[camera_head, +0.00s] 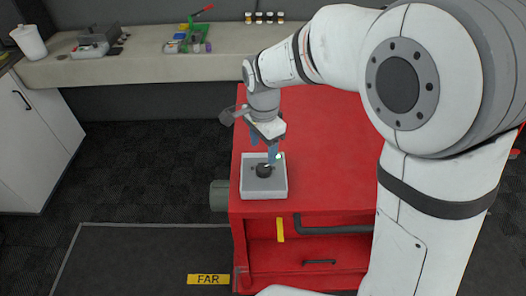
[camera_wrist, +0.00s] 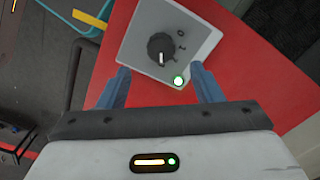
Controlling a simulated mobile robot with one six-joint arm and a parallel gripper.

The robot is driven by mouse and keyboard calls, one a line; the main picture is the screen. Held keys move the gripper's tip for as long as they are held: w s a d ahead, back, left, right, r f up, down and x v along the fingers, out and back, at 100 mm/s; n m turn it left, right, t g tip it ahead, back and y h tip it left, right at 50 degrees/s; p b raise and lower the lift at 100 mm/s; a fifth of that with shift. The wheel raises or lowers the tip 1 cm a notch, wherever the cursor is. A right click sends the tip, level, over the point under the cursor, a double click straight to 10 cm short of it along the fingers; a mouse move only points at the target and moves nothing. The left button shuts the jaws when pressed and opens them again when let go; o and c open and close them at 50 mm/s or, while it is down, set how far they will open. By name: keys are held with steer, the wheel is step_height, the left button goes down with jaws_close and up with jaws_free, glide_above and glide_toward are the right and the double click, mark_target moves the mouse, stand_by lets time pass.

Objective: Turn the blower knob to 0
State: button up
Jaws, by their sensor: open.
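The blower knob (camera_wrist: 160,46) is round and dark, on a light grey control box (camera_wrist: 137,38). Its white pointer line faces down in the wrist view. A mark like a 0 (camera_wrist: 181,34) is at its upper right; other marks below are too small to read surely. A green light (camera_wrist: 178,81) glows on the box near the knob. In the head view the knob (camera_head: 264,171) is on top of the box (camera_head: 262,190). My gripper (camera_head: 264,150) is open just above the knob, its blue fingers apart (camera_wrist: 160,72) and empty, not seen touching it.
The box stands on the front left of a red cabinet (camera_head: 330,185). A grey cylinder (camera_head: 219,195) sticks out at the cabinet's left. A bench (camera_head: 140,68) with tools runs along the back.

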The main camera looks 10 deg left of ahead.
mark_target(262, 168)
step_height(262, 168, down, 8)
steer(key=shift+r+p, duration=0.15)
steer(key=shift+p, duration=0.35)
steer(key=shift+c, duration=0.3)
steer(key=c, duration=0.9)
steer(key=shift+a, duration=0.15)
